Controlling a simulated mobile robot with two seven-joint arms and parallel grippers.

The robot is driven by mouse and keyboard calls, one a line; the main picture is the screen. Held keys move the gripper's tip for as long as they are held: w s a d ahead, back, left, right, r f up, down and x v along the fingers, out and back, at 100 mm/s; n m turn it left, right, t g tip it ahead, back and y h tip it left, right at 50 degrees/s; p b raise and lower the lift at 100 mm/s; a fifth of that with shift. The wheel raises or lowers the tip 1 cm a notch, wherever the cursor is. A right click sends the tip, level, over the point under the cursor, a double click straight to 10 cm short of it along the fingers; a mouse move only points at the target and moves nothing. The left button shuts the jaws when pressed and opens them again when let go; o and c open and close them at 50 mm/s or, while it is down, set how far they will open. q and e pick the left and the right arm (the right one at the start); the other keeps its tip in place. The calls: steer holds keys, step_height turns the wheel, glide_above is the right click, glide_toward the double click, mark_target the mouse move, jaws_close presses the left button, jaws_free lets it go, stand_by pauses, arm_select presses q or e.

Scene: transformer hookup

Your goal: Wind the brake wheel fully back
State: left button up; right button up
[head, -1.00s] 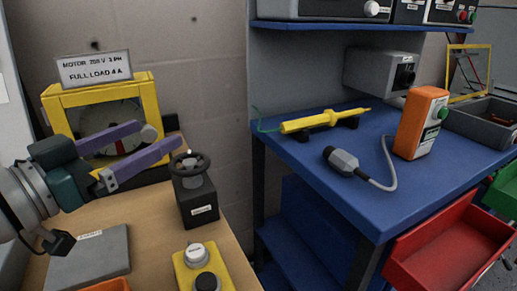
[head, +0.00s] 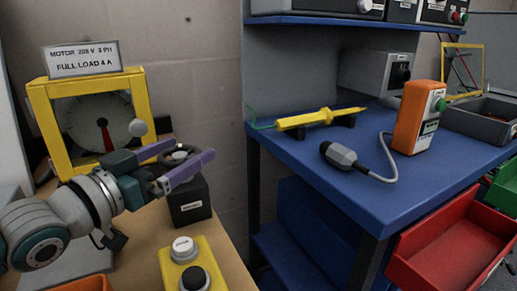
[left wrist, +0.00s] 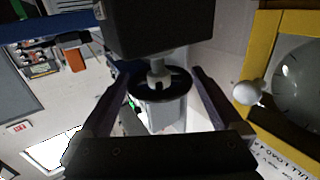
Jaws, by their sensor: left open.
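The brake wheel is a small black handwheel (left wrist: 162,84) on top of a dark labelled box (head: 188,203). My left gripper (head: 192,154) is open, with its two purple fingers on either side of the wheel in the head view. In the left wrist view the wheel lies between the open fingers (left wrist: 162,88), and I see no clear contact. In the head view the fingers and wrist hide part of the wheel. My right gripper is not in view.
A yellow-framed dial gauge (head: 98,122) with a white knob stands just behind the left gripper. A yellow button box (head: 190,268) stands in front of the brake box. A blue bench (head: 300,160) with a yellow probe (head: 318,119) is at the right.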

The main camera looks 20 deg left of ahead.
arm_select(q)
steer(key=c, duration=1.1)
steer(key=shift+r+n+y+p, duration=0.2)
steer(key=shift+n+y+p, duration=0.4)
steer(key=shift+y+p, duration=0.35)
steer(key=shift+f+n+y+p, duration=0.15)
steer(key=shift+n+y+p, duration=0.4)
steer(key=shift+y, duration=0.4)
steer(key=o, duration=1.1)
